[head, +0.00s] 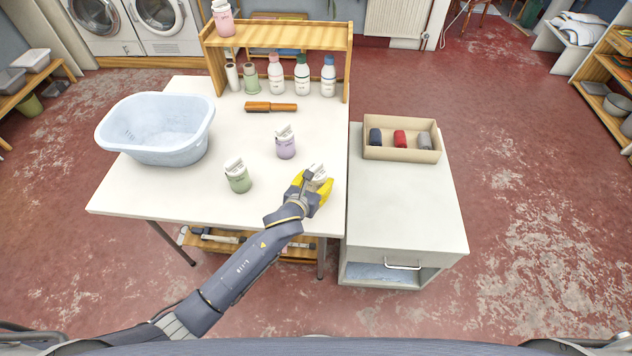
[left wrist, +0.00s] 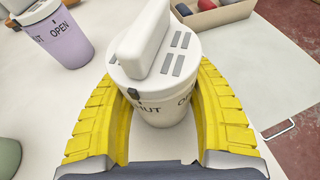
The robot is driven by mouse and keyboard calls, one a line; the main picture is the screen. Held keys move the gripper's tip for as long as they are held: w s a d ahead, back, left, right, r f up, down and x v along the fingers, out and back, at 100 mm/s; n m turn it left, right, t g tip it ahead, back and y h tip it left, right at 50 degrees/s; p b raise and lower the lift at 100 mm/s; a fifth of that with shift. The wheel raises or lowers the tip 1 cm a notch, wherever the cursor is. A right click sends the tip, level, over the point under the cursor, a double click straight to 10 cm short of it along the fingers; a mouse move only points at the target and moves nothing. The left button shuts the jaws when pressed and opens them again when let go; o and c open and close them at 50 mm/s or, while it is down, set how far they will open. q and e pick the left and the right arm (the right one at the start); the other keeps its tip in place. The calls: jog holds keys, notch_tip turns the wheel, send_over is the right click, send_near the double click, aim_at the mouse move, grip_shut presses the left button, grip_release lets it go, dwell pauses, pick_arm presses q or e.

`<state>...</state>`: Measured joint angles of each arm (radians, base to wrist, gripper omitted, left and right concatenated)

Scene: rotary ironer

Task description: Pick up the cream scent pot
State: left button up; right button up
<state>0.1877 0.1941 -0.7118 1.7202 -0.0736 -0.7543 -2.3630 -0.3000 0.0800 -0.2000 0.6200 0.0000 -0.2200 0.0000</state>
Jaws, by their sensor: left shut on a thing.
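The cream scent pot (head: 317,171) is at the right front part of the white table, mostly hidden by my gripper in the head view. In the left wrist view the cream pot (left wrist: 165,108) is upright between the yellow fingers, its white lid with slots and a raised grip on top. My left gripper (head: 314,187) is shut on its body. I cannot tell whether its base touches the table. A lilac pot (head: 285,146) and a green pot (head: 238,179) stand to its left. My right gripper is not in view.
A pale blue basin (head: 158,130) stands at the table's left. A box with rolls (head: 402,155) sits on the right cabinet (head: 405,208), whose front top is clear.

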aim_at(317, 164)
pick_arm(q)
notch_tip(317, 164, up, 10)
dwell(0.6)
jog(key=shift+f, duration=3.55)
jog(key=shift+f, duration=0.15)
jog(key=shift+f, duration=1.15)
jog(key=shift+f, duration=0.15)
jog(key=o, duration=1)
jog(key=shift+r, duration=0.3)
